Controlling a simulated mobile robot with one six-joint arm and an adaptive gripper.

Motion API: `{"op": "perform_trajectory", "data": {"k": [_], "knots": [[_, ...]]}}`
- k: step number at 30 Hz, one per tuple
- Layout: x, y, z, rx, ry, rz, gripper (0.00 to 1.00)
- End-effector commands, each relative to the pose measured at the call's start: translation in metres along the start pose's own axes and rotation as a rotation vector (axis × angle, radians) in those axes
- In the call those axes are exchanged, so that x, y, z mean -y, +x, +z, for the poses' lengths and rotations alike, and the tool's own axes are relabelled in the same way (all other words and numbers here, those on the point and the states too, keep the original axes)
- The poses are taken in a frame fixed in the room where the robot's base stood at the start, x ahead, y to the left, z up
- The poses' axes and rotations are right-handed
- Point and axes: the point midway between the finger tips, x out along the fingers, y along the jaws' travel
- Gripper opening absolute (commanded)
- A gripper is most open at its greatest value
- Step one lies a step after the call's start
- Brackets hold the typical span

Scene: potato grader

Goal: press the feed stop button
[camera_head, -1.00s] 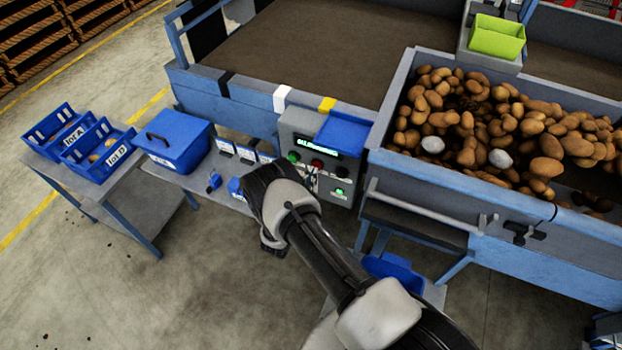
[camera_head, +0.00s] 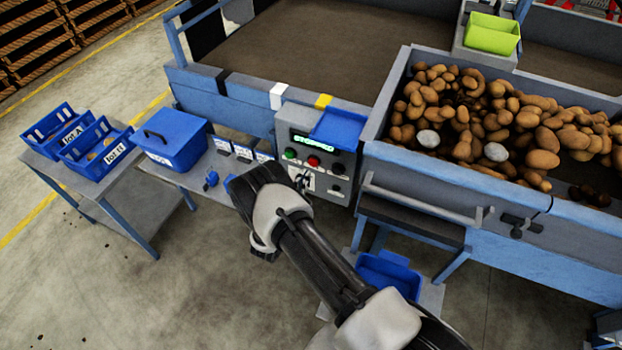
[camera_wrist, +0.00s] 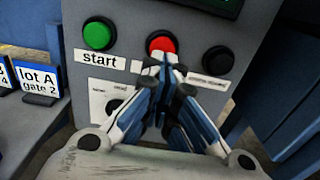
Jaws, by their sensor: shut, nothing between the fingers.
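The grey control panel (camera_head: 322,138) stands at the front of the machine. Its green display (camera_head: 313,144) seems to read "STOPPED". The red button (camera_head: 313,161) sits between a green button and a black one; the red button (camera_wrist: 161,44) also shows in the wrist view. The label under it is mostly hidden by my fingers. My gripper (camera_wrist: 170,66) is shut and empty, its tips just below the red button in the picture. I cannot tell whether they touch it. In the head view my wrist hides part of the panel's lower left.
The green button (camera_wrist: 98,35) is labelled "start"; the black button (camera_wrist: 219,59) is to the right. A blue tray (camera_head: 342,128) tops the panel. A potato bin (camera_head: 400,80) with a front rail stands right; a blue lidded box (camera_head: 172,138) stands left.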

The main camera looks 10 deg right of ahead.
Motion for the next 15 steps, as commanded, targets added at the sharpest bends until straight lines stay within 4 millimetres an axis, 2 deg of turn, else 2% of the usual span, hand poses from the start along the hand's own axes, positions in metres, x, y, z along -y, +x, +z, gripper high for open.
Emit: {"op": "perform_trajectory", "data": {"k": [1, 6, 10, 15], "knots": [[-0.001, -0.016, 0.001, -0.003, -0.005, 0.007, 0.0], [0.0, -0.056, 0.001, -0.003, -0.007, 0.007, 0.0], [0.0, -0.079, 0.001, -0.001, -0.006, 0.005, 0.0], [0.001, -0.095, 0.0, -0.002, -0.005, 0.003, 0.0]]}}
